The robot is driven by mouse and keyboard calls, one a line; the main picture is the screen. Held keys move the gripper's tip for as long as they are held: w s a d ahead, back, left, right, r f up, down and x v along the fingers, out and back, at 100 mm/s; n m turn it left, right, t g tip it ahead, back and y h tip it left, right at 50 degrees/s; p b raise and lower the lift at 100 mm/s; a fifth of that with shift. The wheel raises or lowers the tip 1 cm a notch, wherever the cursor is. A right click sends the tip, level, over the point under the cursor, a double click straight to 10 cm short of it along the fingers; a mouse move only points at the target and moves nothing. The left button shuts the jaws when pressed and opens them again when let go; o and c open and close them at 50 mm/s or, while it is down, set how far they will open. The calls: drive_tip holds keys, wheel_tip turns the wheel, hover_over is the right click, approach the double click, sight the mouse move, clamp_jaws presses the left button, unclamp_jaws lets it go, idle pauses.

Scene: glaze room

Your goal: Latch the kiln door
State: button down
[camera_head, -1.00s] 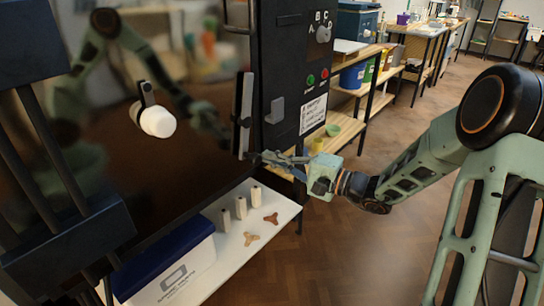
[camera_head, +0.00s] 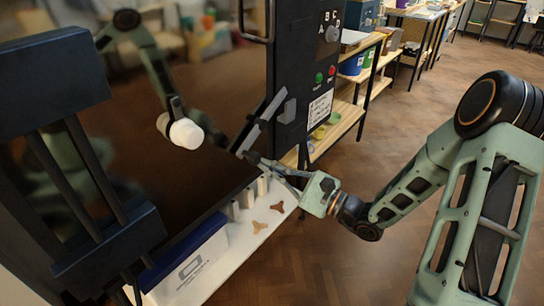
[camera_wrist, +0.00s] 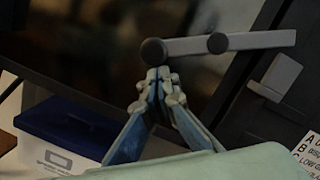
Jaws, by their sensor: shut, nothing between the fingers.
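The kiln door (camera_head: 225,75) is a dark glossy panel that reflects my arm; it looks closed or nearly so. Its grey latch lever (camera_head: 262,122) slants near the door's right edge, upper end to the right, close to a grey catch (camera_head: 288,110) on the kiln front. In the wrist view the lever (camera_wrist: 255,41) has a dark pivot and a dark end knob (camera_wrist: 153,51), and its far end is above the catch (camera_wrist: 281,76), apart in the picture. My gripper (camera_head: 251,158) is shut and empty, fingertips (camera_wrist: 158,76) at the knob, seemingly touching it.
A white plug (camera_head: 186,132) sticks out of the door. Below is a white shelf (camera_head: 225,262) with a blue-lidded box (camera_head: 185,258), several pale posts and two small three-armed stilts. A control panel (camera_head: 327,60) is right of the catch. Shelving (camera_head: 345,115) stands beyond; the floor is free.

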sight(256, 158)
drive_tip(key=r+m+p, duration=0.1)
drive_tip(key=m, duration=0.1)
drive_tip(key=s+a+r+m+t+p, duration=0.1)
drive_tip(key=m+p, duration=0.1)
drive_tip(key=s+r+m+p, duration=0.1)
drive_tip(key=p, duration=0.1)
drive_tip(key=shift+a+r+m, duration=0.15)
drive_tip(key=shift+a+m, duration=0.1)
drive_tip(key=shift+m, duration=0.15)
drive_tip(key=shift+s+a+r+p, duration=0.15)
drive_tip(key=shift+r+p, duration=0.25)
drive_tip(key=shift+p, duration=0.35)
